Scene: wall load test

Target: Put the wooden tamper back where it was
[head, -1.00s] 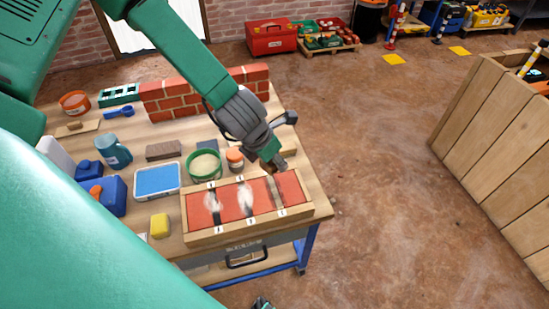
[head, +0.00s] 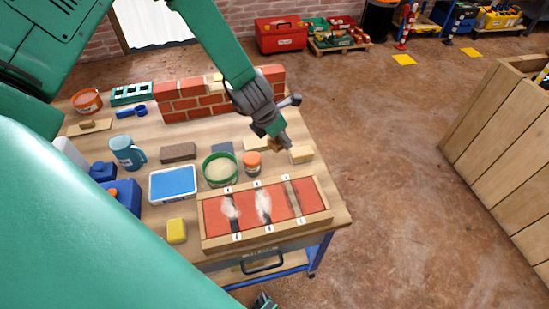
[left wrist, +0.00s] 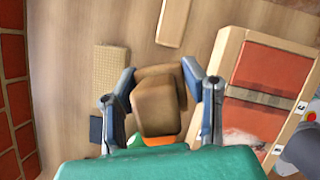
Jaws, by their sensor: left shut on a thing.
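My left gripper (head: 276,138) is shut on the wooden tamper (head: 278,146), a brown wooden block. In the left wrist view the tamper (left wrist: 158,105) sits between the two fingers. It is held above the bench, behind the right part of the wooden-framed red panel (head: 285,233). A pale wooden block (head: 301,154) lies just right of the tamper. A small dark and green part at the bottom edge of the head view looks like my right gripper (head: 264,301); its fingers are mostly cut off.
An orange-lidded jar (head: 252,163) and a green round container (head: 220,170) stand left of the tamper. A low brick wall (head: 215,100) stands behind. A blue tray (head: 173,184), yellow sponge (head: 176,231) and blue jug (head: 127,152) are farther left. Floor is clear right of the bench.

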